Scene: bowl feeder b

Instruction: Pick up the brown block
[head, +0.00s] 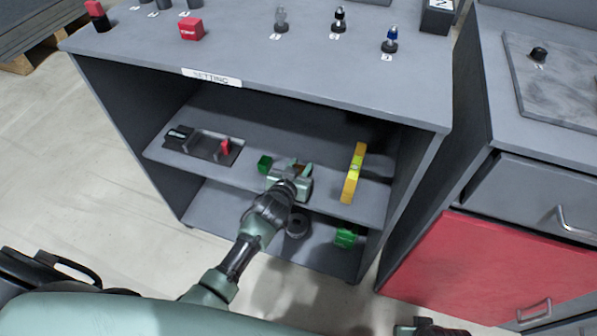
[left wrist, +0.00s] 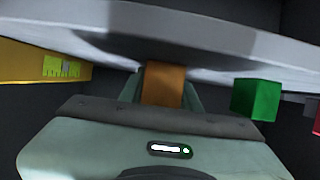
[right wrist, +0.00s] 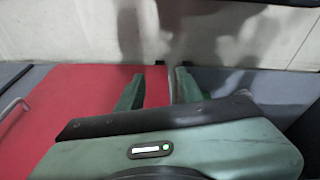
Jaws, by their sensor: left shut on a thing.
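The brown block (left wrist: 163,85) is between the two fingers of my left gripper (left wrist: 165,92), which is shut on it. In the head view my left gripper (head: 301,170) is inside the open cabinet, at the upper shelf. Only a small part of the brown block shows there, between the fingers. I cannot tell whether the block touches the shelf. My right gripper (right wrist: 158,88) is open and empty in the right wrist view, with a red surface and the floor beyond it.
On the upper shelf (head: 335,207), a green block (head: 265,164) is left of my left gripper and a yellow level (head: 353,173) is right of it. A tray with a red piece (head: 225,147) lies farther left. A green object (head: 346,238) is on the lower shelf.

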